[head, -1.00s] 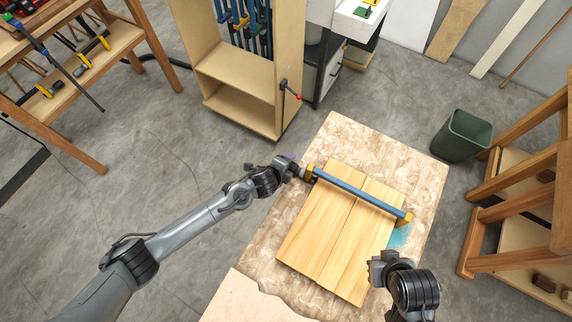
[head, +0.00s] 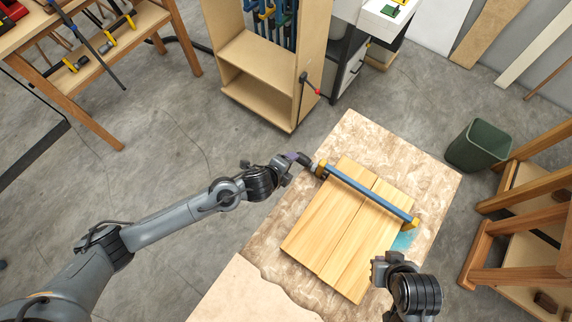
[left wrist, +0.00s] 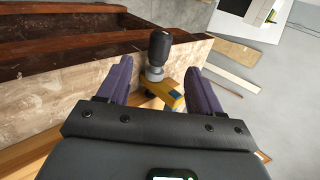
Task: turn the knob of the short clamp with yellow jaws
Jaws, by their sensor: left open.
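The clamp (head: 370,194) has a blue bar and yellow jaws and lies across two light wooden boards (head: 335,220) laid side by side. Its dark knob (head: 305,160) sticks out at the upper left end, beside the near-left yellow jaw. In the left wrist view, the black knob (left wrist: 159,48) with a silver collar stands in front of the yellow jaw (left wrist: 170,92). My left gripper (head: 294,157) is open at the knob. Its purple fingers (left wrist: 158,68) lie either side of the knob, with gaps. My right gripper (head: 380,266) is by the boards' lower right edge; its fingers are unclear.
The boards lie on a mottled worktable (head: 420,165). A blue patch (head: 403,240) shows near the clamp's far jaw. A green bin (head: 478,146) and wooden rack (head: 520,215) stand right. A shelf cabinet (head: 262,75) with clamps stands behind.

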